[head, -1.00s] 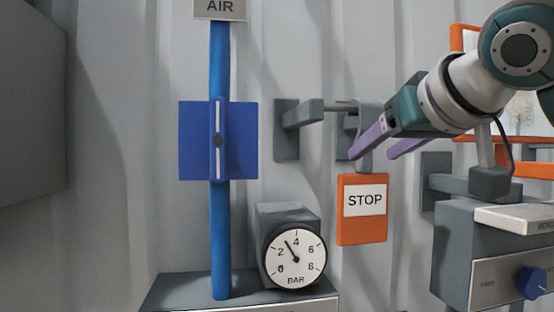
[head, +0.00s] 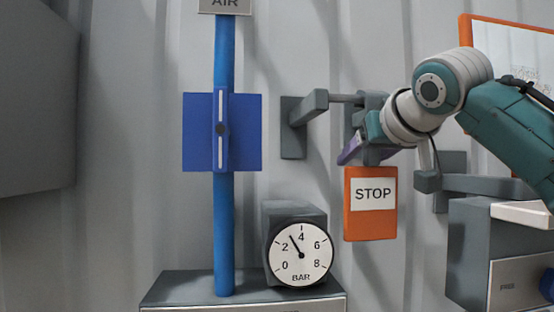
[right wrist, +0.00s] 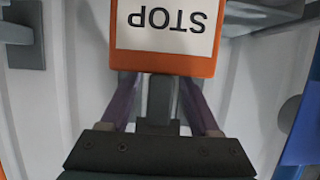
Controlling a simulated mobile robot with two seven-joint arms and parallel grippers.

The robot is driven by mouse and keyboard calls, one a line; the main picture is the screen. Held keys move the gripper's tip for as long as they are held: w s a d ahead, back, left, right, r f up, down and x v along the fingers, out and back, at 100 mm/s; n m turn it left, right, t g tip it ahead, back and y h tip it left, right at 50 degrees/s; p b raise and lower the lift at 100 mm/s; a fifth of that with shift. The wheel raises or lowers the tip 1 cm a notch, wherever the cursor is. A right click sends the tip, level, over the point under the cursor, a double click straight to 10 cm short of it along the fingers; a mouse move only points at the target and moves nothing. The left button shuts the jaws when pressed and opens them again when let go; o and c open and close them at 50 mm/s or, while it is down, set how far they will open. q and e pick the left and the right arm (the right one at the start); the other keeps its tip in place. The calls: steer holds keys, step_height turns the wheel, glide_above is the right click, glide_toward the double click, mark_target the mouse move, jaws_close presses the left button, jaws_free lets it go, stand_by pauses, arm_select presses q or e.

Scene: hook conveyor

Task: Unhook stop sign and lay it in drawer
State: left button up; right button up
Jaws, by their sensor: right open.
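The orange stop sign (head: 371,220) with its white STOP label hangs upright below a grey hanger and a wall hook (head: 312,106). In the right wrist view the sign (right wrist: 166,62) shows upside down. My right gripper (head: 352,148) is just above the sign. Its purple fingers are open, one on each side of the grey hanger stem (right wrist: 160,100), with gaps visible. In the head view the wrist partly hides the hanger and fingers. My left gripper is not in view. I cannot make out a drawer.
A pressure gauge (head: 301,254) stands left of the sign on a grey box. A blue pipe (head: 225,240) with a blue plate (head: 248,132) rises further left. A grey unit (head: 480,235) juts out at the lower right. The wall between pipe and hook is clear.

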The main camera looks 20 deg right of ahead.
jaws_close()
stand_by(0.4)
stand_by(0.6)
stand_by(1.5)
